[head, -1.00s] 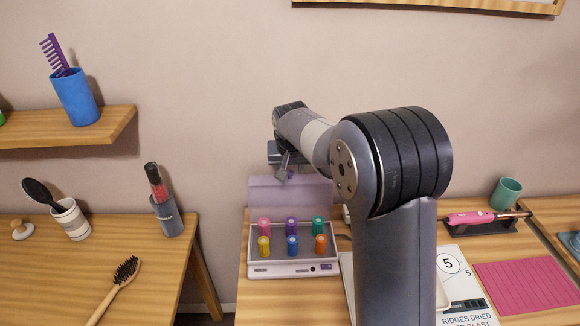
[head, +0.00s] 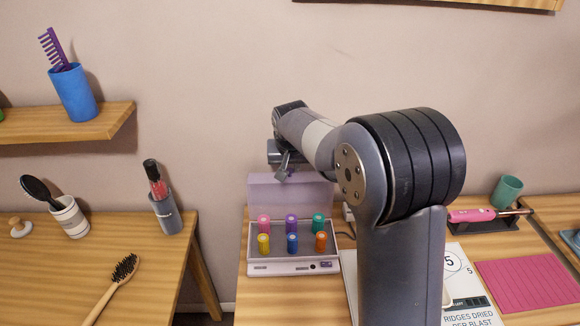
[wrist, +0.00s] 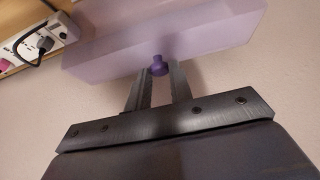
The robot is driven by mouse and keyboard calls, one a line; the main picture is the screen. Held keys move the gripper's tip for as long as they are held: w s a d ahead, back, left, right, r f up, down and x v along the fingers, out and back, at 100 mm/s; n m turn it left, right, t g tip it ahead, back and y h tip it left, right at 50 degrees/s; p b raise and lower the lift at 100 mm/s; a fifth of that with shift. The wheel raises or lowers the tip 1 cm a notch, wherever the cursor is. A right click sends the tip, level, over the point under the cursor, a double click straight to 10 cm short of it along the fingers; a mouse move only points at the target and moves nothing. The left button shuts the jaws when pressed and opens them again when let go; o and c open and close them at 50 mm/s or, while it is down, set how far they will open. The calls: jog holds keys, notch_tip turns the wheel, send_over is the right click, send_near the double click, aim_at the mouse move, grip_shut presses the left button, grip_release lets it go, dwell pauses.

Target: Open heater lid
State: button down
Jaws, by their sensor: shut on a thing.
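The heater (head: 292,262) is a pale box on the right-hand table in the head view, with several coloured rollers (head: 292,243) standing in it. Its translucent purple lid (head: 262,196) stands raised and upright at the back edge; it also shows in the wrist view (wrist: 215,25). My gripper (head: 284,172) is at the top of the lid. In the wrist view my gripper (wrist: 158,72) has its fingertips closed around a small purple knob (wrist: 158,62) on the lid. My arm hides part of the area right of the heater.
A power strip (wrist: 40,38) with plugs lies near the lid. Right of my arm are a pink styling iron (head: 472,215) on a dark stand, a green cup (head: 507,192) and a pink mat (head: 528,282). A separate table (head: 60,280) stands at left with brushes. The wall is close behind.

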jog(key=shift+s+f+t+b, duration=0.2)
jog(key=shift+s+t+b, duration=0.15)
jog(key=shift+b, duration=0.1)
jog(key=shift+s+r+b, duration=0.3)
jog(key=shift+s+b, duration=0.05)
jog(key=shift+s, duration=0.9)
jog(key=c, duration=1.3)
grip_release()
jog(key=shift+o, duration=0.2)
jog(key=shift+r, duration=0.1)
jog(key=v, duration=1)
jog(key=shift+s+r, duration=0.2)
jog(key=shift+r, duration=0.15)
